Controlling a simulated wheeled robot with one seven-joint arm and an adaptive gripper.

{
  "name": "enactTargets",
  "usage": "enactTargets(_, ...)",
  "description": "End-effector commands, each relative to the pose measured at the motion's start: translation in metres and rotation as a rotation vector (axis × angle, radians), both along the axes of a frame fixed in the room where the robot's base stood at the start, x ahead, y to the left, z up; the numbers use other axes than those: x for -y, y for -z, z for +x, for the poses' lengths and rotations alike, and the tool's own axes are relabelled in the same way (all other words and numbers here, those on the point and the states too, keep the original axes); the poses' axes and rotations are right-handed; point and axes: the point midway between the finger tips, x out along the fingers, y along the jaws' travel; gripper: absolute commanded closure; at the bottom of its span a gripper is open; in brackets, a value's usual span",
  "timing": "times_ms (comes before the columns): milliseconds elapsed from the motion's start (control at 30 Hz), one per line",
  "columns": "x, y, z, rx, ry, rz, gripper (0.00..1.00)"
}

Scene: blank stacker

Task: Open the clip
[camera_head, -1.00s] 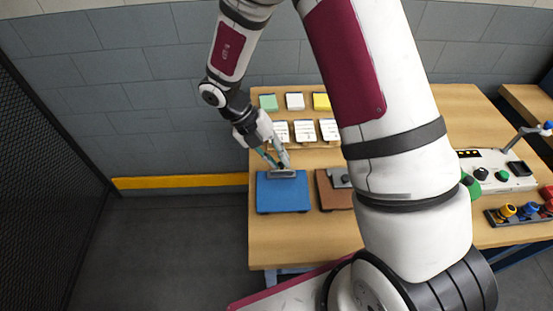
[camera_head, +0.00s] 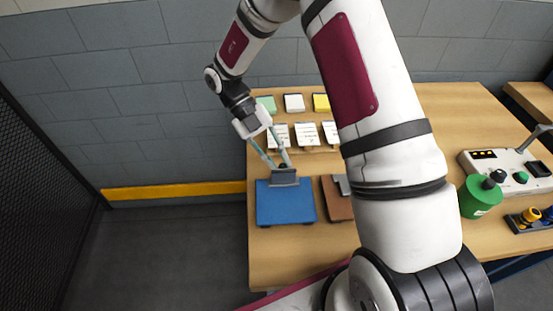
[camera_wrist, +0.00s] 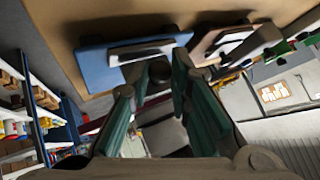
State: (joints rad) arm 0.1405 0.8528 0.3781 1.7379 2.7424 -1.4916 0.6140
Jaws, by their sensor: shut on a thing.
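The blue clipboard (camera_head: 285,205) lies at the left front of the wooden table. Its grey metal clip (camera_head: 284,178) is at its far edge and stands tilted up. My gripper (camera_head: 282,166) reaches down to the clip from behind, its fingers on either side of a small dark knob there. The exact contact of the fingertips is hard to see.
A brown clipboard (camera_head: 336,204) lies close on the right, partly hidden by my arm. White cards (camera_head: 306,134) and coloured pads (camera_head: 294,103) stand behind. A green round container (camera_head: 481,198) and a control box (camera_head: 508,170) are at the right.

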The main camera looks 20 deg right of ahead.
Motion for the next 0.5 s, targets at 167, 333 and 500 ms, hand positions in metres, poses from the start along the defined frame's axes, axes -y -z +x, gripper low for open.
enactTargets(167, 0.0001, 0.0007, 0.0002, -0.003, 0.000, 0.002, 1.00)
enactTargets(333, 0.0001, 0.0007, 0.0000, -0.003, 0.001, 0.001, 1.00)
enactTargets(500, 0.0002, 0.0008, -0.0001, -0.003, 0.001, 0.001, 0.61)
